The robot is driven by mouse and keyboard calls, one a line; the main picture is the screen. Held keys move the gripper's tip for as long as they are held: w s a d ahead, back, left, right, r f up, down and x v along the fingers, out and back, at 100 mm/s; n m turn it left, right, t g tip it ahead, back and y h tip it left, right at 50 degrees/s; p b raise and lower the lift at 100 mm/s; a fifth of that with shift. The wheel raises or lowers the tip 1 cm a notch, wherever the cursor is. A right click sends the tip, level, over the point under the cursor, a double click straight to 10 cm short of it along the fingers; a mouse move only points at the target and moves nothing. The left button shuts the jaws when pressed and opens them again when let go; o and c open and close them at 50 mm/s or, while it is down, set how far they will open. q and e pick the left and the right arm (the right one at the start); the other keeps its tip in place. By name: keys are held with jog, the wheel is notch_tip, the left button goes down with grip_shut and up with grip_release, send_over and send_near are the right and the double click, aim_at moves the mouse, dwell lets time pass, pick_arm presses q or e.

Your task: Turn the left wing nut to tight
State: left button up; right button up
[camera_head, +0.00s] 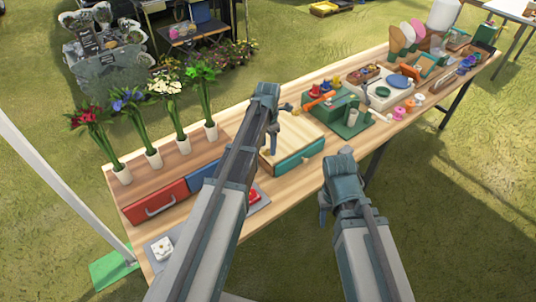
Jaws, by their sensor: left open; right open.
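My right gripper (324,207) is open and empty, in front of the table's near edge. A green block (331,108) with red and orange parts on top stands right of my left gripper. I cannot make out a wing nut for certain; the small parts there are too small to tell.
Vases of flowers (152,158) stand along the left of the wooden table (230,126). Red (158,201) and blue drawers are below them. A white tray (382,91) with a blue disc lies right of the green block. Paddles and small items crowd the far right.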

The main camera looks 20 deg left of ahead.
pick_arm(q)
jog(key=shift+f+b, duration=0.3)
jog(key=shift+f, duration=0.4)
jog(key=shift+r, duration=0.1)
grip_shut()
